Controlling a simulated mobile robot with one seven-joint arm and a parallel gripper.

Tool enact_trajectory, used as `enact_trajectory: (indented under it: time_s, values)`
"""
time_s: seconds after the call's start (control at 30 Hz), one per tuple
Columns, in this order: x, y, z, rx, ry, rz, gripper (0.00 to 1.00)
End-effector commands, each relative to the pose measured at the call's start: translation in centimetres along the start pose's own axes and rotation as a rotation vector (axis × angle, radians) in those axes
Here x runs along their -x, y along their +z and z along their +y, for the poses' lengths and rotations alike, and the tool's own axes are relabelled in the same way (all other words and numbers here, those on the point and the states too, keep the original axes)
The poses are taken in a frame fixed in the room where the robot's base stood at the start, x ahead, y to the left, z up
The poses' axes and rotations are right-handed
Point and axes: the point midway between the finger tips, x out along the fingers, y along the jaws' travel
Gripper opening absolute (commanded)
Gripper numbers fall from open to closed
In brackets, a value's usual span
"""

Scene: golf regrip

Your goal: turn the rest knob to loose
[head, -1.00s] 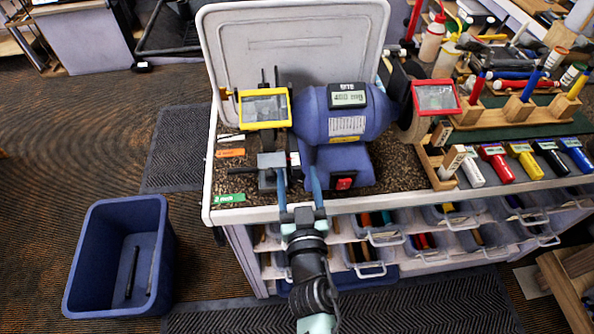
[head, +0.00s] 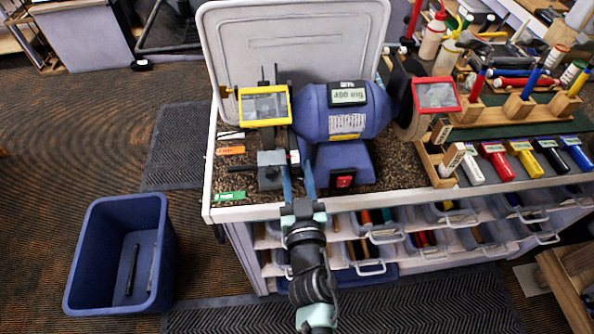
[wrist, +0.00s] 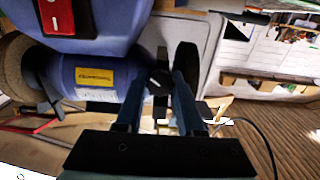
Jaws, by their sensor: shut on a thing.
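The blue bench grinder (head: 345,122) stands on the bench. Its left tool rest (head: 270,160) is a grey block below the yellow-framed shield. The dark rest knob (wrist: 159,79) shows between my fingertips in the wrist view. My gripper (head: 297,168) is at the front of the rest, shut on the knob, with its blue fingers reaching in from the front edge. In the head view the fingers and the rest hide most of the knob. Its turned position cannot be read.
An orange tag (head: 230,151) and a green tag (head: 229,196) lie left of the rest. The red switch (head: 343,181) is close on the right. A blue bin (head: 88,215) stands on the floor at left.

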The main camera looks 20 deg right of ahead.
Motion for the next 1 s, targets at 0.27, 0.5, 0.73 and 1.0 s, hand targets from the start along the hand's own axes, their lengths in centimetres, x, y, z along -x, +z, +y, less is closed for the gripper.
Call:
enact_trajectory:
  time_s: [0.27,0.5,0.73,1.0]
  values:
    - [0.02,0.04,-0.01,0.122,0.001,-0.001,0.00]
    - [0.03,0.04,0.00,0.129,0.001,-0.001,0.00]
    - [0.02,0.04,-0.01,0.128,0.001,-0.001,0.66]
    - [0.07,0.04,-0.03,0.128,0.000,-0.001,0.66]
